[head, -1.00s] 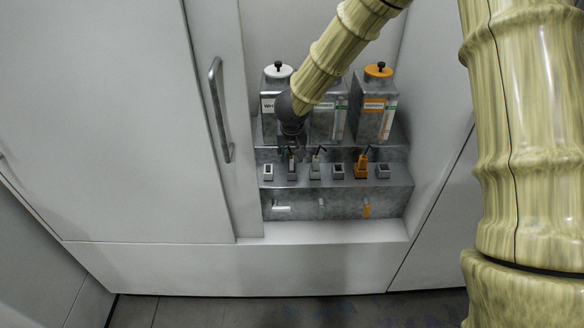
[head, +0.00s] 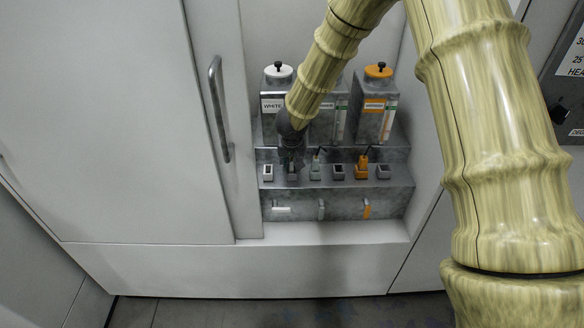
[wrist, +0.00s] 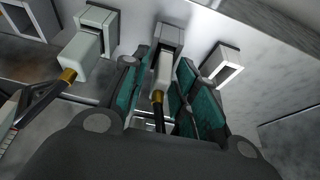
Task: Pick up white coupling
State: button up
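The white coupling (wrist: 162,72), a pale block with a gold collar and a black hose, sits in a dark grey socket (wrist: 168,34) in the wrist view. My gripper (wrist: 166,62) has one teal-padded finger on each side of it. The fingers are open, with a narrow gap visible beside the coupling. In the head view, my gripper (head: 291,158) points down at the second socket from the left and hides most of the coupling there.
A pale grey-green coupling (wrist: 82,56) stands close beside one finger; it also shows in the head view (head: 315,166). An empty white-rimmed socket (wrist: 222,66) is on the other side. An orange coupling (head: 362,167) and several canisters, one labelled white (head: 272,105), stand nearby.

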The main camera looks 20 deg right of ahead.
grip_shut()
